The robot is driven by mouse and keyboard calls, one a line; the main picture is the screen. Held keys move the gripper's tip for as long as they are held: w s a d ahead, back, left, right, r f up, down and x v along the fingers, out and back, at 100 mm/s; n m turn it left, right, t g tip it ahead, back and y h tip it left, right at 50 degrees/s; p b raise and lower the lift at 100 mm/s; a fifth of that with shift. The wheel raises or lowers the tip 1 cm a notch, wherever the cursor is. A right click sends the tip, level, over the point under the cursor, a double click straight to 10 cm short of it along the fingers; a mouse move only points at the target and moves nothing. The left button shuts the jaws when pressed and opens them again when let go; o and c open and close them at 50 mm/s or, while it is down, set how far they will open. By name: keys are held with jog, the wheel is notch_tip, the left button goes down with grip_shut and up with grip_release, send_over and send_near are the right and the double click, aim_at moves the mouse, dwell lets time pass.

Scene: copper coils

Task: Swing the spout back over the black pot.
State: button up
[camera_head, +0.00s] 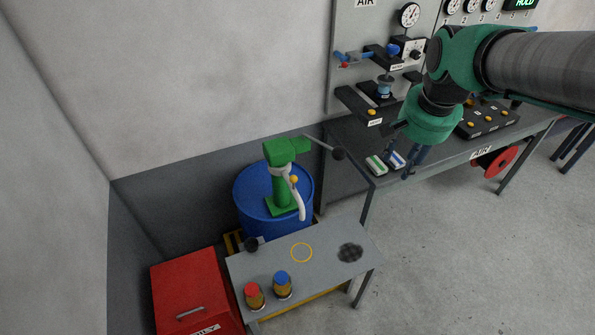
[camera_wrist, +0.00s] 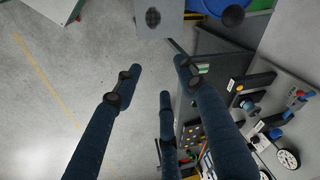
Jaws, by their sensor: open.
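A green pump (camera_head: 281,178) stands on a blue drum (camera_head: 246,215) at the back of a small grey table. Its pale curved spout (camera_head: 299,203) hangs down toward the table's back edge, with a yellow knob (camera_head: 294,179) on it. A small black round thing (camera_head: 251,244) with a pale tag sits at the table's back left; it may be the black pot. The spout's tip is to the right of it, not over it. My gripper (camera_head: 400,165) is open and empty, well right of the pump; its blue fingers spread in the wrist view (camera_wrist: 155,80).
The pump's lever ends in a black ball (camera_head: 338,153). A red box (camera_head: 190,285) stands left. A workbench (camera_head: 445,150) is right.

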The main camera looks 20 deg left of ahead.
jog(key=shift+g, duration=0.8)
jog(key=w+a+f+p, duration=0.1)
jog(key=w+a, duration=0.1)
jog(key=a, duration=0.3)
jog(key=w+a+f+p, duration=0.2)
jog(key=w+a, duration=0.1)
jog(key=a, duration=0.3)
jog(key=w+a+f+p, duration=0.2)
jog(key=w+a, duration=0.1)
jog(key=a, duration=0.3)
jog(key=w+a+f+p, duration=0.1)
jog(key=a+f+p, duration=0.1)
jog(key=a+f, duration=0.3)
jog(key=m+g+h+p, duration=0.1)
jog(key=p, duration=0.1)
send_over(294, 182)
jog(key=w, duration=0.1)
notch_tip(294, 182, down, 6)
jog(key=shift+w+a+f, duration=0.2)
jog(key=shift+a, duration=0.15)
notch_tip(294, 182, down, 14)
jog(key=shift+r, duration=0.1)
jog(key=shift+c, duration=0.5)
